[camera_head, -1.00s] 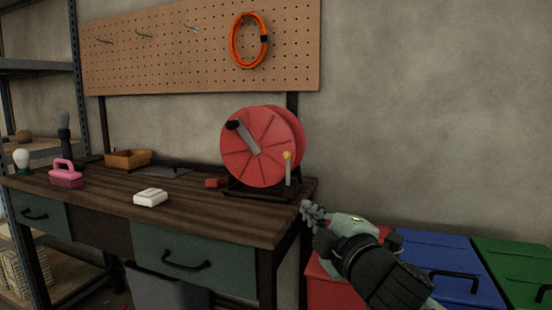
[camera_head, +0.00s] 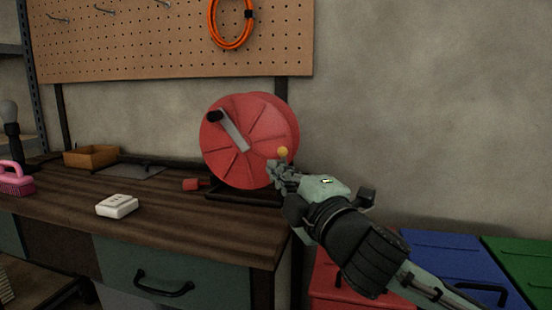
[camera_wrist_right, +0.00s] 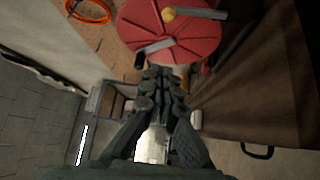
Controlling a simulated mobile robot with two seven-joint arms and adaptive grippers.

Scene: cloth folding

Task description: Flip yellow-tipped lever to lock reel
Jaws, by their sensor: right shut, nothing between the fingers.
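The red reel (camera_head: 245,140) stands on the right end of the workbench, with a grey crank and black knob (camera_head: 214,116) on its face. The lever's yellow tip (camera_head: 282,152) shows at the reel's lower right; my gripper hides most of the lever below it. My right gripper (camera_head: 275,168) is shut and empty, its fingertips just below and left of the yellow tip in the picture. I cannot tell if they touch the lever. In the right wrist view the reel (camera_wrist_right: 175,28) and the yellow tip (camera_wrist_right: 168,14) lie beyond the shut fingers (camera_wrist_right: 160,72). My left gripper is out of view.
A pegboard (camera_head: 140,45) with an orange cable coil (camera_head: 231,22) hangs behind. Red, blue (camera_head: 450,268) and green bins stand at the right.

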